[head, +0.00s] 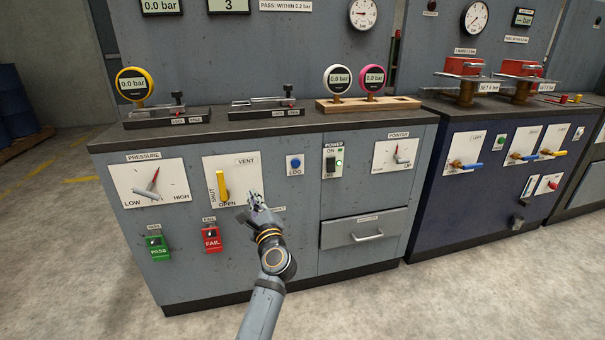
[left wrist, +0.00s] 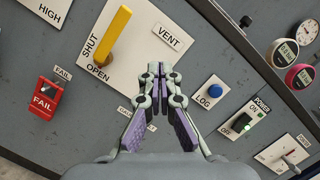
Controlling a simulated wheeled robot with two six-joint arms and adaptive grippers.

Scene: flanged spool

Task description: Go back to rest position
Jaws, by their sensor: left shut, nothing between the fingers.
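My left gripper (head: 254,198) is shut and empty in front of the grey cabinet, just right of and below the yellow vent lever. It also shows in the left wrist view (left wrist: 157,70), its fingertips together over the panel between the vent plate and the blue LOG button. The yellow vent lever (head: 221,186) stands about upright on its white plate in the head view, its lower end near the word OPEN. The left wrist view shows it too (left wrist: 113,35). The gripper looks apart from the lever. My right gripper does not show.
The cabinet front carries a pressure lever (head: 147,195), green PASS (head: 158,252) and red FAIL (head: 212,243) tags, a LOG button (head: 295,162), a power switch (head: 331,165) and a drawer (head: 363,231). Gauges stand on top. A blue cabinet (head: 480,200) is at right. Open floor lies in front.

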